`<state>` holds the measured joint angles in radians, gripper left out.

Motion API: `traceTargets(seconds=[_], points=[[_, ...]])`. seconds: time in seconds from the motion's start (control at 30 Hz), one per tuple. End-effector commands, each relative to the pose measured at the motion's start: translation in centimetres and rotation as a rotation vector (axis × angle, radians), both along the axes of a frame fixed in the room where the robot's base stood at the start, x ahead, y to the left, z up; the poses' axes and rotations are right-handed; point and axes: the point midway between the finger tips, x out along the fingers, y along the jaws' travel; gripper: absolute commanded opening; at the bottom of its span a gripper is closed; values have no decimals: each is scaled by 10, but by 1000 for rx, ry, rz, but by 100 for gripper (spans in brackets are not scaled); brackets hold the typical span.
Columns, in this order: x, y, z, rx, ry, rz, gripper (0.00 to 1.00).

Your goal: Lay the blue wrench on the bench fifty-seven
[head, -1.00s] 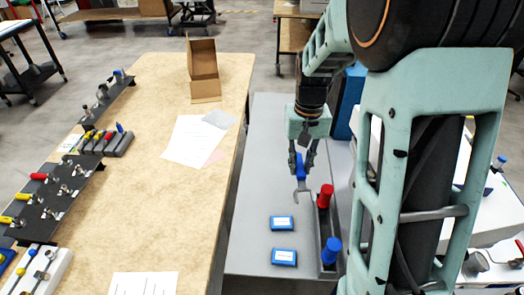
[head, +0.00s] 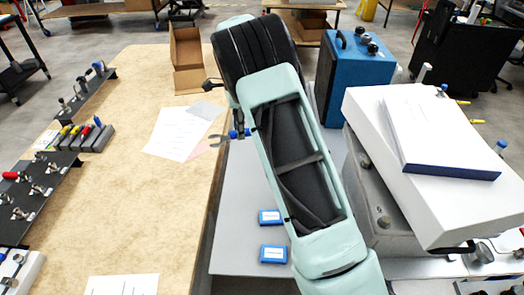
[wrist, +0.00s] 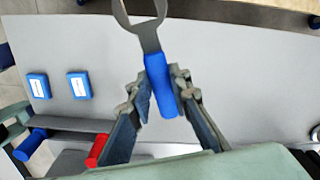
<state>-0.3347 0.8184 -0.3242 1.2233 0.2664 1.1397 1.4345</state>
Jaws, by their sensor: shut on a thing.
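The blue wrench shows in the wrist view with its blue handle (wrist: 161,84) between my fingers and its grey open jaw pointing away. My gripper (wrist: 160,95) is shut on the handle. In the head view the wrench (head: 217,140) is held near the right edge of the wooden bench (head: 135,210), its grey jaw toward that edge. My gripper (head: 238,128) is mostly hidden there behind my arm. The grey table (head: 237,190) lies to the right of the wooden bench. No bench number is readable.
Papers (head: 172,135), an open cardboard box (head: 187,65) and tool racks (head: 40,185) are on the wooden bench; its middle is clear. Two blue boxes (head: 273,254) lie on the grey table. A blue case (head: 350,75) and a white machine (head: 420,160) stand right.

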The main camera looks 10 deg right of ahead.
Motion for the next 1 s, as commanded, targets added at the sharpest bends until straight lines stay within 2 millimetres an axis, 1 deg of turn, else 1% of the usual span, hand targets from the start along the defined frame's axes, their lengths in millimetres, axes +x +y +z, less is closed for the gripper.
traceTargets(seconds=[0.03, 0.2, 0.33, 0.43, 0.57, 0.77, 0.9, 1.0], points=[[7, 7, -11, -3, -1, -57, 0], [21, 28, -27, -4, 0, -229, 0], [26, 36, -32, -6, 0, -302, 0], [26, 35, -34, -6, 0, -326, 0], [18, 22, -40, -5, 2, -334, 0], [-1, -15, -57, -4, 4, -334, 0], [-18, -45, -72, -5, 4, -334, 0], [-25, -58, -94, -6, 5, -332, 0]])
